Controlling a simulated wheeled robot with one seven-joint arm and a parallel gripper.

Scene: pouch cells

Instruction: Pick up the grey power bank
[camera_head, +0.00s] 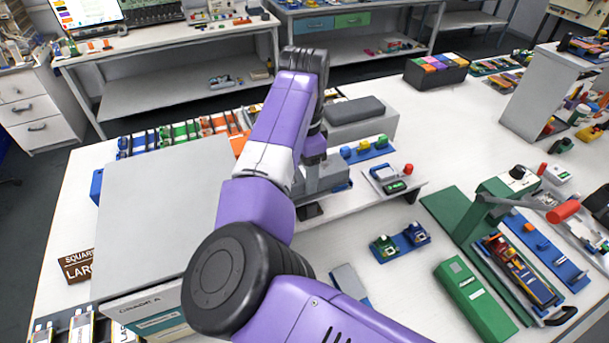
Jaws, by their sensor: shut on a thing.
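My arm reaches up from the bottom of the head view, bends at the top and comes down to my gripper (316,186), which is partly hidden behind my own arm links. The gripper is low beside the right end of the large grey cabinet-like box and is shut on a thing. A grey block, seemingly the grey power bank (336,183), shows at the jaws, partly covered. I cannot tell whether it touches the surface below. A small dark piece (311,211) lies just under it.
A grey box with a dark grey top (357,107) stands behind the gripper. A green press (505,190) stands further right.

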